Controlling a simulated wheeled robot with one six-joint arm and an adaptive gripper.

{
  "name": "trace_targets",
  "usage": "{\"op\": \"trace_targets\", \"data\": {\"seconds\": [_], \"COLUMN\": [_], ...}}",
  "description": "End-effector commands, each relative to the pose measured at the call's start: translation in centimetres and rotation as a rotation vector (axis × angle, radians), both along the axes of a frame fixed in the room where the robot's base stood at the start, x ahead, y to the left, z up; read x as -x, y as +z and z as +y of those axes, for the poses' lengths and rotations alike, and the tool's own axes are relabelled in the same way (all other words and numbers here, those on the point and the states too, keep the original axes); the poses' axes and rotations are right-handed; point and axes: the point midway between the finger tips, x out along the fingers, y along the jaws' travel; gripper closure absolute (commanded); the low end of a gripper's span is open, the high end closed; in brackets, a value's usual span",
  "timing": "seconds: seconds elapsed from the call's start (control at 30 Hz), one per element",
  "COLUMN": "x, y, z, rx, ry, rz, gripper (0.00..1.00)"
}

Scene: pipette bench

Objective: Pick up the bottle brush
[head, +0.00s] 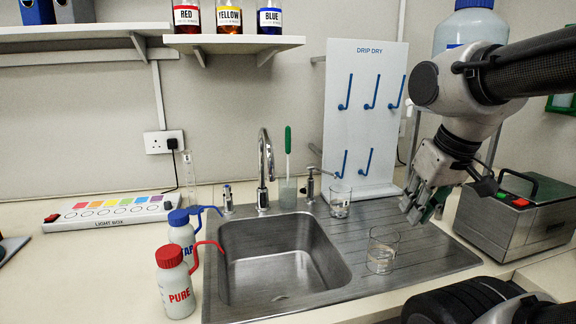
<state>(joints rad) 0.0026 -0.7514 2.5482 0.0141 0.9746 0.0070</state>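The bottle brush (288,141) stands upright behind the sink, its green handle up and a pale shaft below. Its lower end is in a small greyish cup (288,193) at the sink's back edge, right of the tap; the bristles cannot be made out. My gripper (424,208) points down over the right part of the drainboard, well to the right of the brush and apart from it. A greenish patch shows by its fingers, and I cannot tell whether they are open or shut.
The tap (264,172) stands close left of the brush, a small valve (310,184) close right. Glass beakers (382,250) (340,202) stand on the drainboard. The drip-dry rack (362,110) rises behind. A metal box (520,215) is at right; two wash bottles (175,284) (182,235) stand left.

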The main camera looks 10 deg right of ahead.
Motion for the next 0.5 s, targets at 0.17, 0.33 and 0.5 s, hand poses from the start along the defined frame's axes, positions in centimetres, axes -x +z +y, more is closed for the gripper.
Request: {"op": "trace_targets", "data": {"seconds": [0.17,0.33,0.5], "x": [-2.1,-8.4,-18.5], "y": [-0.6,-0.5,1.3], "z": [3.2,9.5,13.6], "rx": [-0.228,-0.688,-1.18], "ry": [-0.177,-0.548,-0.927], "rz": [0.097,0.295,0.507], "gripper": [0.57,0.57,0.57]}}
